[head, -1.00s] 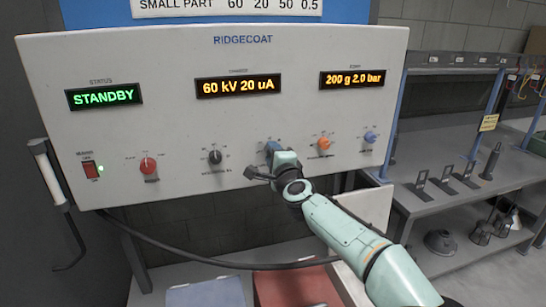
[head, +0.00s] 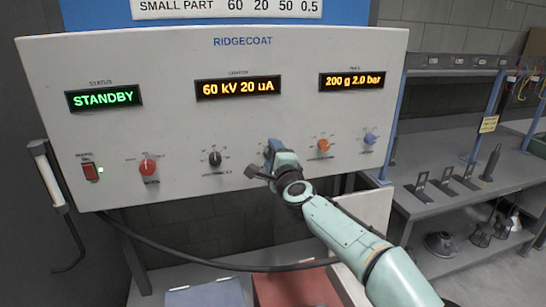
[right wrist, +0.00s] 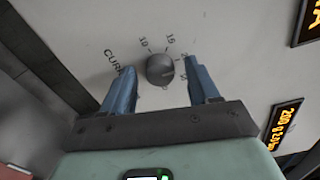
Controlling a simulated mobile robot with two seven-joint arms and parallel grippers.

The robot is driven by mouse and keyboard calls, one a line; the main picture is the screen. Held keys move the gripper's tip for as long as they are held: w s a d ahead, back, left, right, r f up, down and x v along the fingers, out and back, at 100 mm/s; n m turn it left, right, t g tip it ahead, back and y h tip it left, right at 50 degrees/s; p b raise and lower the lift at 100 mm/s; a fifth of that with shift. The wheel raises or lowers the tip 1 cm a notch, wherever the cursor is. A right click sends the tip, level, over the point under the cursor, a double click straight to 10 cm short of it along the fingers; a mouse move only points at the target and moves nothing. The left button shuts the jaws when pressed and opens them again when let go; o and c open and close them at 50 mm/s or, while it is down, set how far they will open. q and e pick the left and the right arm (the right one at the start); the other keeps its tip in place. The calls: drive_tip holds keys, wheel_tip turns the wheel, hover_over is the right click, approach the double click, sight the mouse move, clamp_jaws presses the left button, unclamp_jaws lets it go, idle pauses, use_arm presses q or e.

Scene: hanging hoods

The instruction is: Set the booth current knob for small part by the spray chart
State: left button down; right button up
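The current knob (right wrist: 160,69) is round and dark grey in the right wrist view, with part of its "CURR" label and the marks 10 and 15 beside it. My right gripper (right wrist: 162,88) is open, with one blue finger on each side of the knob and gaps between. In the head view my right gripper (head: 270,151) is at the panel (head: 250,120) and hides this knob. The charger display (head: 238,88) reads 60 kV 20 uA. The spray chart (head: 228,7) shows its small part row: 60, 20, 50, 0.5. My left gripper is not in view.
Nearby are a black knob (head: 215,158) and a red knob (head: 148,166) to the left, and an orange knob (head: 323,146) and a blue knob (head: 369,139) to the right. A red switch (head: 90,171) is at far left. A grey bench (head: 440,200) stands right.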

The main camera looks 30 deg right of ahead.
drive_tip(key=b+v, duration=0.2)
drive_tip(key=v, duration=1.1)
drive_tip(key=shift+s, duration=0.2)
drive_tip(key=shift+f, duration=0.1)
